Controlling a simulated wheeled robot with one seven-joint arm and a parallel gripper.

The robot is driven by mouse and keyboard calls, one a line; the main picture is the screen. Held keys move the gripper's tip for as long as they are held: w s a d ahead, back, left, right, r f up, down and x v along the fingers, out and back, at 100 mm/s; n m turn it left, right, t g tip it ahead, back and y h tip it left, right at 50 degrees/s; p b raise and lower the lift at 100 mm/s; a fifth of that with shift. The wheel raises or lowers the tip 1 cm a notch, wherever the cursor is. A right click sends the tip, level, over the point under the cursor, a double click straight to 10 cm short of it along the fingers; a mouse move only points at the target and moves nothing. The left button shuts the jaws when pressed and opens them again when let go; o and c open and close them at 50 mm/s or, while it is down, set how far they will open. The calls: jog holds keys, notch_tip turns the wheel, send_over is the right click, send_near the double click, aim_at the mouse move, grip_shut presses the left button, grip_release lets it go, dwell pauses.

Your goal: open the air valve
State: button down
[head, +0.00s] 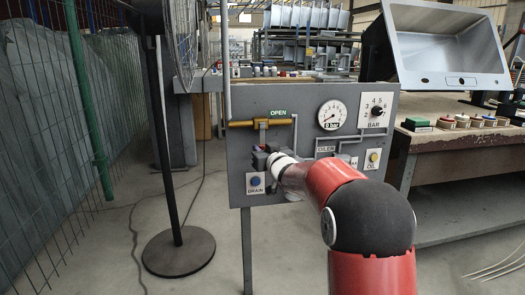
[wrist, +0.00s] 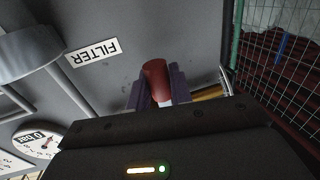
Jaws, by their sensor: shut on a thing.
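The air valve sits on the brass pipe (head: 245,124) at the upper left of the grey panel, under a green OPEN label (head: 278,113). Its red handle (wrist: 156,78) shows in the wrist view between the two dark fingers of my gripper (wrist: 157,88), which is shut on it. In the head view my gripper (head: 263,158) is at the panel just below the brass pipe, and my arm hides the handle there. The round gauge (head: 332,115) has a 0 bar label.
A blue DRAIN button (head: 255,181), a yellow knob (head: 374,157) and a black BAR dial (head: 377,111) are on the panel. A fan stand (head: 178,250) and a wire fence (head: 60,130) are at the left. A bench with coloured buttons (head: 462,120) is at the right.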

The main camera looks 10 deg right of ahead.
jog(key=d+n+p, duration=0.1)
jog(key=d+n, duration=0.1)
jog(key=n, duration=0.1)
jog(key=d+r+n+g+p, duration=0.1)
jog(key=d+n+p, duration=0.1)
jog(key=n, duration=0.1)
jog(key=shift+r+h, duration=0.2)
jog(key=shift+h, duration=0.2)
jog(key=d+r+n, duration=0.1)
jog(key=n, duration=0.1)
jog(key=d+r+n+h+p, duration=0.1)
jog(key=n, duration=0.1)
jog(key=shift+d+r+n+g, duration=0.1)
jog(key=shift+d+n+g, duration=0.1)
jog(key=shift+n+g, duration=0.15)
dwell(0.4)
jog(key=c, duration=1.3)
grip_release()
jog(key=shift+r, duration=0.1)
